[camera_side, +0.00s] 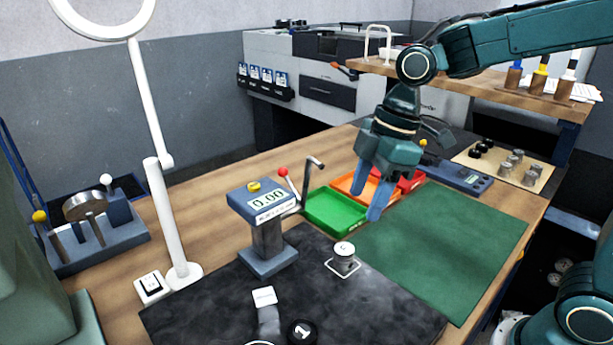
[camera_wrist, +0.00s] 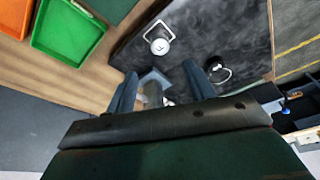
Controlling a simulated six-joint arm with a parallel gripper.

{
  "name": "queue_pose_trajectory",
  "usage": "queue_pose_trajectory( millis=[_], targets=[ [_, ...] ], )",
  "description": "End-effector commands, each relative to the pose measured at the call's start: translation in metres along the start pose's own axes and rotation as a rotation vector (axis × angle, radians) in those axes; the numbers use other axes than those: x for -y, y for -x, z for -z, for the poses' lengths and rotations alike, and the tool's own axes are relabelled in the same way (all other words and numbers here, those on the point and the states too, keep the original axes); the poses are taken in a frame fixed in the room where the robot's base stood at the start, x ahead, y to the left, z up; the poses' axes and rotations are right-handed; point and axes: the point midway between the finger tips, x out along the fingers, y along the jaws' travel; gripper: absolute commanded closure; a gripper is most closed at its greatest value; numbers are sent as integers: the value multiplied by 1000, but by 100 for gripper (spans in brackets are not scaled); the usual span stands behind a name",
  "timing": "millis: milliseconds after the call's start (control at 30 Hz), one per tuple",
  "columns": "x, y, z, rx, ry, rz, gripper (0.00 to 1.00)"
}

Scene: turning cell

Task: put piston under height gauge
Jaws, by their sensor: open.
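The piston (camera_side: 344,254) is a short silver cylinder with a pale marked top. It stands upright inside a white square outline on the dark plate, and it also shows in the wrist view (camera_wrist: 160,46). The height gauge (camera_side: 267,228) has a blue head reading 0.00, a grey column and a red-knobbed lever. It stands left of the piston. In the wrist view part of what looks like the gauge (camera_wrist: 152,84) shows between my fingers. My gripper (camera_side: 371,198) is open and empty, pointing down above and behind the piston; its fingers also show in the wrist view (camera_wrist: 160,85).
The dark plate (camera_side: 205,305) bears a black round piece (camera_side: 302,332) and a small white-topped block (camera_side: 264,296) in front. Green (camera_side: 337,208) and orange trays lie behind. A green mat (camera_side: 445,245) is clear at right. A white lamp stand (camera_side: 172,220) rises at left.

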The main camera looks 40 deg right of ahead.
Motion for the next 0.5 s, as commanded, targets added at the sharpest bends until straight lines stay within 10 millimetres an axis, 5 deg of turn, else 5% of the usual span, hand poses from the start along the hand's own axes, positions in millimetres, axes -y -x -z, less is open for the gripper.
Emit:
queue_pose_trajectory(
  millis=[500],
  targets=[
    [20,27,-27,-16,-214,-101,46]
  ],
)
